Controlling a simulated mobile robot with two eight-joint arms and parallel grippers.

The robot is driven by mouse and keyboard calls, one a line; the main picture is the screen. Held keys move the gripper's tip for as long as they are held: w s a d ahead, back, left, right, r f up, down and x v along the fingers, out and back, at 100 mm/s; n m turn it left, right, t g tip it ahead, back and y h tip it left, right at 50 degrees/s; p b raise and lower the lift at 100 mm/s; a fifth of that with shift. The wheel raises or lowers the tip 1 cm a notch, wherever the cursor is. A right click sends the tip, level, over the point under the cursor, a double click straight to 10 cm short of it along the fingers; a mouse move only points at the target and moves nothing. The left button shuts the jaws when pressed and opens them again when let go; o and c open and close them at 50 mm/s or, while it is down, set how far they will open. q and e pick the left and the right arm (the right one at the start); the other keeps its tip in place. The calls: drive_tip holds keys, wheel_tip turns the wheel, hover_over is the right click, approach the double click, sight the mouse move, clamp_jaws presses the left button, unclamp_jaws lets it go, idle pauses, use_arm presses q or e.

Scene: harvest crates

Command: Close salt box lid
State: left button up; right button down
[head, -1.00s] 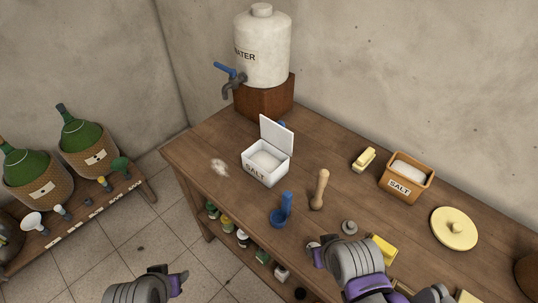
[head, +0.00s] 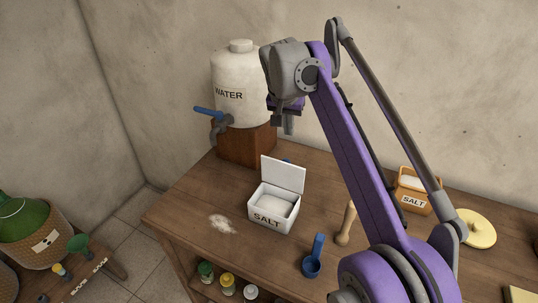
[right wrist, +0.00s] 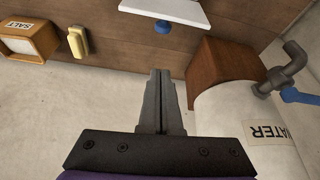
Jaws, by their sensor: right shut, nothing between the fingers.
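The white salt box (head: 268,221) stands on the wooden table with its lid (head: 283,174) raised upright along its back edge. White salt (head: 273,205) shows inside the box. My right gripper (head: 289,130) is raised above and behind the lid, in front of the water container, pointing down. In the right wrist view the fingers (right wrist: 161,76) are together with nothing between them. The white lid (right wrist: 170,10) shows at the top edge of that view, apart from the fingertips. My left gripper is not in view.
A water container (head: 238,85) with a blue-handled tap stands on a wooden block (head: 245,144) behind the box. A wooden salt box (head: 413,193) and a yellow lid (head: 477,229) are farther right. Spilled salt (head: 222,223) lies left.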

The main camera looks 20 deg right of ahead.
sight(284, 172)
drive_tip(key=w+d+b+x, duration=0.1)
drive_tip(key=b+x, duration=0.1)
drive_tip(key=x, duration=0.9)
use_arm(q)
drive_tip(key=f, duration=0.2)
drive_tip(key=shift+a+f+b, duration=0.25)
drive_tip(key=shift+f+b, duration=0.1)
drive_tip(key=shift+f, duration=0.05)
use_arm(e)
drive_tip(key=shift+m, duration=0.3)
drive_tip(key=s+a, duration=0.3)
drive_tip(key=shift+s+a+r, duration=0.1)
drive_tip(key=shift+a+r, duration=0.15)
drive_tip(key=shift+r, duration=0.15)
drive_tip(key=shift+a, duration=0.1)
